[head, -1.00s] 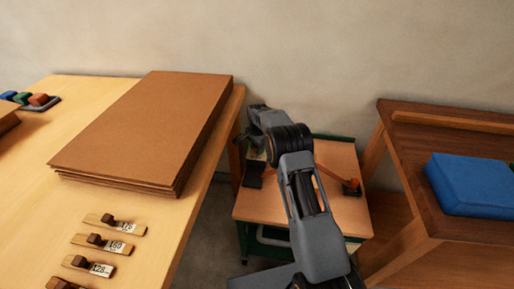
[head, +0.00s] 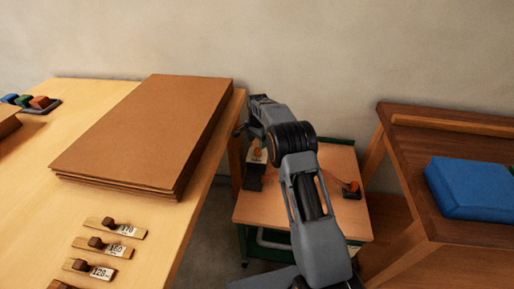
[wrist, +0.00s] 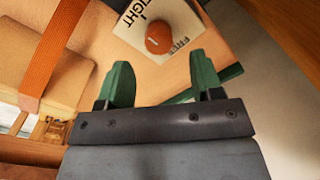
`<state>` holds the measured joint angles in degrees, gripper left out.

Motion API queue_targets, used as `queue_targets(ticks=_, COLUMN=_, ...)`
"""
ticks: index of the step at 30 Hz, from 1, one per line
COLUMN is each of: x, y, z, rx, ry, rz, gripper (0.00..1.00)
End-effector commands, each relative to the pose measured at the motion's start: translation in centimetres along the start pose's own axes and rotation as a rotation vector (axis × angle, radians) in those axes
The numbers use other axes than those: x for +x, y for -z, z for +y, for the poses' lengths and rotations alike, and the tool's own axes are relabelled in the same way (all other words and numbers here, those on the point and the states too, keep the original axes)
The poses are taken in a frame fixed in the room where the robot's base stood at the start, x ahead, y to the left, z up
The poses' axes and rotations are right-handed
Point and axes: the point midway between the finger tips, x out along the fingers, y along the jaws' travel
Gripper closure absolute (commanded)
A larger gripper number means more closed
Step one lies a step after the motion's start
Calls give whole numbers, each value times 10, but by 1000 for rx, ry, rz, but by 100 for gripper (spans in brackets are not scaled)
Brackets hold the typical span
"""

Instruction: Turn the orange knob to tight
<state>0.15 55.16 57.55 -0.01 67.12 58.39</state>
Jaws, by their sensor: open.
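The orange knob (wrist: 160,38) is round, with a small pale mark, on a white card (wrist: 130,35) lettered TIGHT and FREE. I cannot tell which word the mark points to. My gripper (wrist: 161,78) has two green fingers, spread apart and empty. In the wrist view the knob lies beyond the gap between the fingertips, apart from them. In the head view the fingers are hard to make out.
The small table (head: 285,208) with green edging stands between the left bench (head: 150,235) and a dark wooden table (head: 440,245). An orange band (wrist: 60,50) crosses the wrist view. An orange-topped block (head: 351,188) sits at the small table's right. Stacked brown boards (head: 150,130) overhang nearby.

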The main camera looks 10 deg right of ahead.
Motion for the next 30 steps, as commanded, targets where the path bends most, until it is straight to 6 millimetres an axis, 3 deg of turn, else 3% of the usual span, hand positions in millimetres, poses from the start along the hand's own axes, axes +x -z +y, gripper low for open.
queue_targets(ticks=6, x=-45, y=0, z=-1, rx=0, ry=3, rz=2, gripper=40)
queue_targets(ticks=12, x=-71, y=0, z=-1, rx=-1, ry=1, rz=1, gripper=40)
queue_targets(ticks=18, x=-82, y=0, z=-1, rx=-1, ry=1, rz=1, gripper=40)
queue_targets(ticks=30, x=-83, y=0, z=-1, rx=-1, ry=0, rz=0, gripper=40)
